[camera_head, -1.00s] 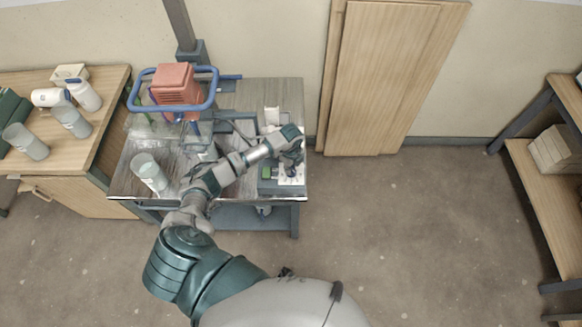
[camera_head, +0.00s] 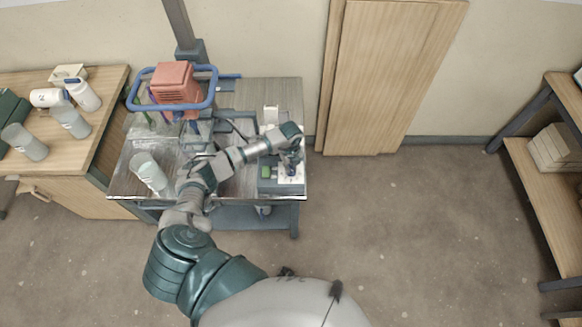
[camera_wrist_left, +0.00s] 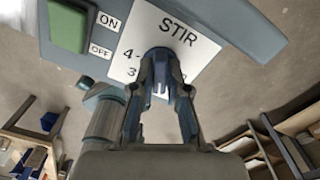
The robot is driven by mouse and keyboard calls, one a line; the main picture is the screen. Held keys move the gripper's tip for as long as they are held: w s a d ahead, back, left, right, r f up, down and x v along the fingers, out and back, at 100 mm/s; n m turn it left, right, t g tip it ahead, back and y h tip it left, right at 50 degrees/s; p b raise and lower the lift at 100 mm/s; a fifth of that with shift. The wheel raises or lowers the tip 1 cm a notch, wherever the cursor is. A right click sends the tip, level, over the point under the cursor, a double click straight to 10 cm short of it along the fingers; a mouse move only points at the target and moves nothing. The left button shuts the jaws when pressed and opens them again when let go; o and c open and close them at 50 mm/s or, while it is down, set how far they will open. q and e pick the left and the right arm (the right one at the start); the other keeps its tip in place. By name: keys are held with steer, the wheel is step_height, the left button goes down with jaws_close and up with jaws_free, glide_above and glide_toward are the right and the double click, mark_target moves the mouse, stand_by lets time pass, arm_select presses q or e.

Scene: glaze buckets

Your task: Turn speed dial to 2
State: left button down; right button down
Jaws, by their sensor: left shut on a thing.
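The control box (camera_head: 268,187) stands at the right front of the metal bench. In the left wrist view its white STIR label (camera_wrist_left: 188,42) shows the numbers 4 and 3 beside the dark blue speed dial (camera_wrist_left: 160,57). The other numbers are hidden by the fingers or too small to read. My left gripper (camera_wrist_left: 160,88) is shut on the dial from the front; in the head view it (camera_head: 291,160) is over the box. The dial's pointer cannot be made out. A green switch (camera_wrist_left: 68,27) with ON and OFF labels is left of the dial. My right gripper is not in view.
A red motor (camera_head: 175,83) with a blue guard rail (camera_head: 212,98) stands at the back of the bench. A clear beaker (camera_head: 148,171) is at its left front. A wooden table (camera_head: 100,135) with bottles and cups is further left. The floor to the right is clear.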

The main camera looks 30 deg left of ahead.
arm_select(q)
steer(key=m, duration=0.3)
steer(key=w+m+b, duration=0.1)
steer(key=shift+a+r+m, duration=0.2)
steer(key=shift+r+m, duration=0.05)
steer(key=shift+m, duration=0.15)
stand_by(0.4)
steer(key=c, duration=1.3)
jaws_free()
steer(key=shift+o, duration=0.7)
steer(key=shift+s+f, duration=0.1)
steer(key=shift+f, duration=0.1)
step_height(320, 180, up, 12)
steer(key=shift+f, duration=0.1)
